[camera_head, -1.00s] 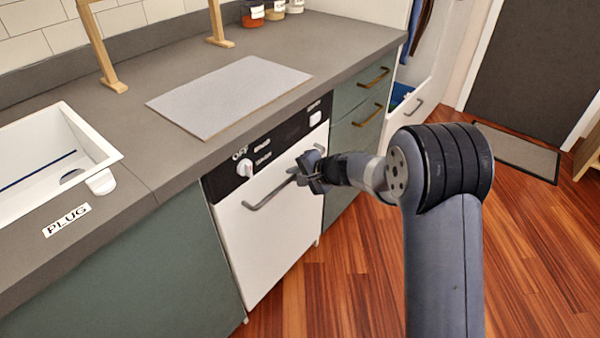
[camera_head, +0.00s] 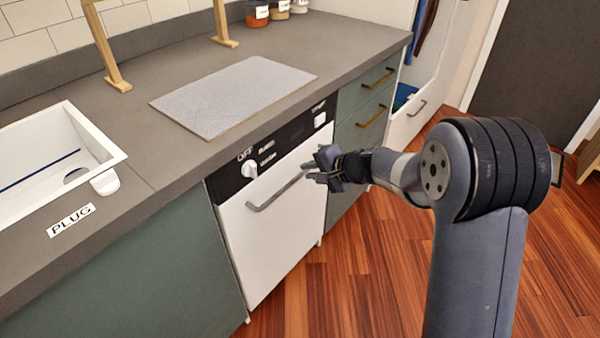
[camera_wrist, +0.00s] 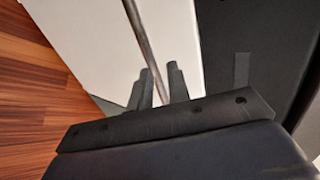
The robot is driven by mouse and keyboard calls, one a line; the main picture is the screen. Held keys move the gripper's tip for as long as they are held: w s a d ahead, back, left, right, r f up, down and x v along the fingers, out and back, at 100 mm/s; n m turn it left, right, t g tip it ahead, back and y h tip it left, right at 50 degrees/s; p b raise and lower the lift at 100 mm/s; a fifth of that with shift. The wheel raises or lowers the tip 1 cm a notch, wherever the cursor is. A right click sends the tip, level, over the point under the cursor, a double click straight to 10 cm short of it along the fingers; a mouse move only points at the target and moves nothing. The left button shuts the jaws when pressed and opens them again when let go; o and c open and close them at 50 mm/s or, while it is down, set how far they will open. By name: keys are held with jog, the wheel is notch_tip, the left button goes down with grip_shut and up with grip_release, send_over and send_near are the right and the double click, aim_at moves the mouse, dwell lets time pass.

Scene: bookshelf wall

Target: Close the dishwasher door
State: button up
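The white dishwasher door (camera_head: 285,230) stands upright under the counter and looks about flush with the cabinet fronts. Its black control panel (camera_head: 228,181) has a white knob beside the word OFF. The grey bar handle (camera_head: 277,192) crosses the upper part of the door. My gripper (camera_head: 309,172) is at the handle's right end, its fingers spread and pointing at the door. In the wrist view the two fingers (camera_wrist: 161,84) are apart, and the handle bar (camera_wrist: 138,35) runs between them in the picture. I cannot tell whether they touch it. Nothing is seen held.
The grey counter (camera_head: 330,45) carries a flat mat (camera_head: 235,95), a white sink (camera_head: 115,150) and jars at the back. Green drawers (camera_head: 360,120) with brass handles are right of the dishwasher. The wooden floor (camera_head: 385,270) in front is clear.

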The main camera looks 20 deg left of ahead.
jog(key=v, duration=0.5)
jog(key=shift+d+f, duration=0.2)
jog(key=shift+f, duration=0.05)
jog(key=shift+f, duration=0.1)
send_near(290, 173)
jog(key=shift+x, duration=1.25)
jog(key=shift+x, duration=1.7)
jog(key=shift+d, duration=0.1)
